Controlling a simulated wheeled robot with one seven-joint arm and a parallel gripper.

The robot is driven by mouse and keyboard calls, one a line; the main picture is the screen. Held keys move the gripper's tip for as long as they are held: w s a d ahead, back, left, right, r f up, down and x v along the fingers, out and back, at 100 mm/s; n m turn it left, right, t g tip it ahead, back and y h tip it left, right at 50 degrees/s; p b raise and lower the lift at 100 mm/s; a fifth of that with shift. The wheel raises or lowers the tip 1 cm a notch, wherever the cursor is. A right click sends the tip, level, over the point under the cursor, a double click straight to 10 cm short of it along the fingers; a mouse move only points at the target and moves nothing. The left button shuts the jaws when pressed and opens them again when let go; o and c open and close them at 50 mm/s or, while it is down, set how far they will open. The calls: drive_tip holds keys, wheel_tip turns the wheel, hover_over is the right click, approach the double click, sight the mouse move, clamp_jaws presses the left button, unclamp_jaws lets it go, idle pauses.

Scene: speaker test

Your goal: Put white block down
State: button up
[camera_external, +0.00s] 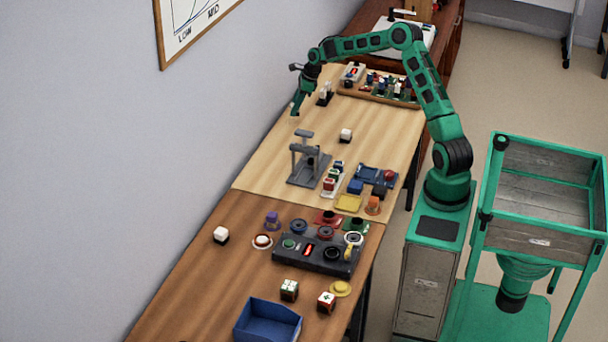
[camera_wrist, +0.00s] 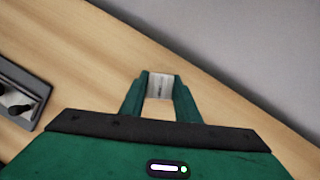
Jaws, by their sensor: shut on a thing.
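My gripper (camera_external: 295,110) points down over the far left part of the light wooden table (camera_external: 385,128), near the wall. In the wrist view my gripper (camera_wrist: 160,95) is shut on a small white block (camera_wrist: 160,84), which shows between the fingertips. In the external view the held block cannot be made out, and I cannot tell whether it touches the table. Two other white-topped blocks with dark bases stand apart from my gripper: one on the light table (camera_external: 346,133) and one on the brown table (camera_external: 221,233).
A grey stand (camera_external: 306,168) is in front of my gripper. A small black-and-white device (camera_external: 325,93) is to its right, with a wooden tray (camera_external: 380,98) of parts beyond. A black control box (camera_external: 315,255) and blue bin (camera_external: 266,322) are on the brown table. Bare wood surrounds the gripper.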

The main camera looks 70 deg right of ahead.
drive_tip(key=shift+f, duration=1.85)
drive_tip(key=o, duration=1)
drive_tip(key=shift+f, duration=0.1)
drive_tip(key=shift+o, duration=0.2)
